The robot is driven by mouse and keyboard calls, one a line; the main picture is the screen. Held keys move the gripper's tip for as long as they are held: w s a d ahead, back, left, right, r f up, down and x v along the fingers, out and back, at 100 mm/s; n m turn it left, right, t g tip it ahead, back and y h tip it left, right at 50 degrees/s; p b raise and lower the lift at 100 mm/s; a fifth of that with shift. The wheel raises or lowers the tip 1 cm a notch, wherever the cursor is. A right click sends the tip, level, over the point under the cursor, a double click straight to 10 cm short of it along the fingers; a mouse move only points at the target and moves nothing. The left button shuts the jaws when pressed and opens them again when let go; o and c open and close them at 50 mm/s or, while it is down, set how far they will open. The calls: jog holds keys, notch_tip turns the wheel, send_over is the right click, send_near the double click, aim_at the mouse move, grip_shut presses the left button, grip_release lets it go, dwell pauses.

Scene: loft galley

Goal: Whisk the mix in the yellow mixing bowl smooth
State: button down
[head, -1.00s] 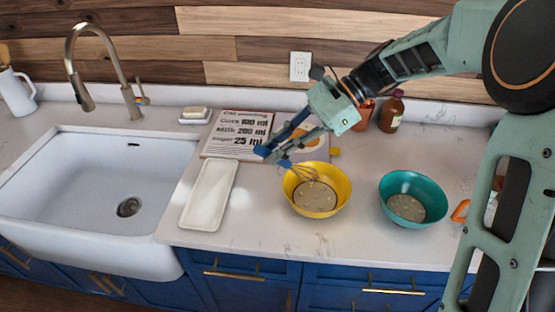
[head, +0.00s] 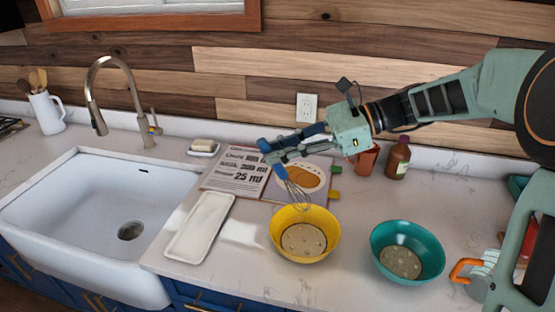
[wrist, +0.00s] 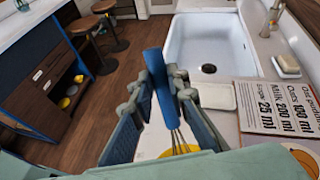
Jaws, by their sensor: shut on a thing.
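The yellow mixing bowl (head: 279,246) stands upright on the counter and holds a tan mix (head: 303,240) with paler lumps. My gripper (head: 270,150) is behind and above it, shut on the blue handle of a whisk. The whisk (head: 297,191) tilts down to the right, its wire end overlapping the bowl's back rim; I cannot tell whether it dips inside. In the wrist view, the whisk handle (wrist: 163,88) is between the fingers of my gripper (wrist: 160,82). The bowl (wrist: 178,151) is mostly hidden there by my gripper.
A white tray (head: 200,228) lies left, near the sink (head: 60,205). An open recipe book (head: 236,172) lies behind.

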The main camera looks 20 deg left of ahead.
aim_at(284, 170)
jog(key=shift+f+b, duration=2.7)
jog(key=shift+b, duration=0.2)
notch_tip(284, 170, down, 8)
jog(key=b, duration=0.3)
jog(key=shift+r, duration=0.15)
jog(key=shift+w, duration=0.1)
